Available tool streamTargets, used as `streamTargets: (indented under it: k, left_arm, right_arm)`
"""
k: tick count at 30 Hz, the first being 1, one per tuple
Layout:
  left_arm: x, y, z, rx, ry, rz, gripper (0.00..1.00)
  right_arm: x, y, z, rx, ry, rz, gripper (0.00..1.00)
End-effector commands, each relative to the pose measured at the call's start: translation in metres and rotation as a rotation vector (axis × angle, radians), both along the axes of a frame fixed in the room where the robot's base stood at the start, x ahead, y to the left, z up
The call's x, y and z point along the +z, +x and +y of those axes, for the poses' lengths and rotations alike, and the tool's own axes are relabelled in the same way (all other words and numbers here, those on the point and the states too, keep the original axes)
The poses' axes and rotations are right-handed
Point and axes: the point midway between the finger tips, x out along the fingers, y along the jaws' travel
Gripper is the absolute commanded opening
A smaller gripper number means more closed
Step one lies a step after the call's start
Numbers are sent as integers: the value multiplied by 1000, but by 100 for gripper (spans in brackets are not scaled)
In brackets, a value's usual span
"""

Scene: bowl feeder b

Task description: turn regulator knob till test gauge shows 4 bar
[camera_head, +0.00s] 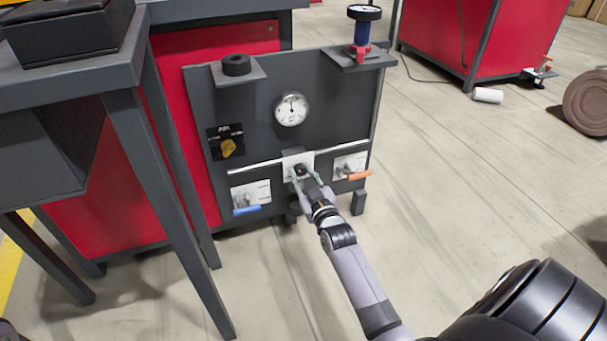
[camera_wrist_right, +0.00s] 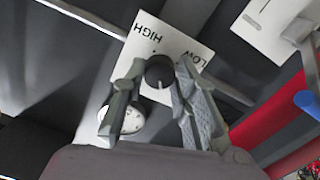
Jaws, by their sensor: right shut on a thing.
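The regulator knob (camera_head: 301,170) is small, round and black, on a white plate low in the middle of the dark panel. In the right wrist view the knob (camera_wrist_right: 159,73) has a light pointer line, and its plate (camera_wrist_right: 190,42) reads HIGH and LOW. My right gripper (camera_head: 300,178) is shut on the knob, with one finger on each side of it. The round white gauge (camera_head: 291,109) is on the panel above the knob. Its dark needle looks roughly upright, but the numbers are too small to read. My left gripper is not in view.
A blue-handled valve (camera_head: 247,210) and an orange-handled valve (camera_head: 357,176) flank the knob. A yellow rotary switch (camera_head: 228,147) is at upper left. A shelf holds a blue-and-red device with a round black top (camera_head: 363,14). A dark table (camera_head: 120,80) stands at left.

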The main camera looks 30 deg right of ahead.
Motion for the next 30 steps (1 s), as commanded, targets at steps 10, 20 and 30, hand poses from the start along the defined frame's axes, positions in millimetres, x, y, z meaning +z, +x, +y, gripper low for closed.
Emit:
streamTargets:
  k: [10, 20, 30]
  left_arm:
    - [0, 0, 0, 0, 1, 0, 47]
    - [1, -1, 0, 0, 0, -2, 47]
    - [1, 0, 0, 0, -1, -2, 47]
  right_arm:
    - [0, 0, 0, -1, 2, -2, 43]
    - [0, 0, 0, 0, 2, -1, 47]
    - [-2, -43, 11, -1, 1, 2, 47]
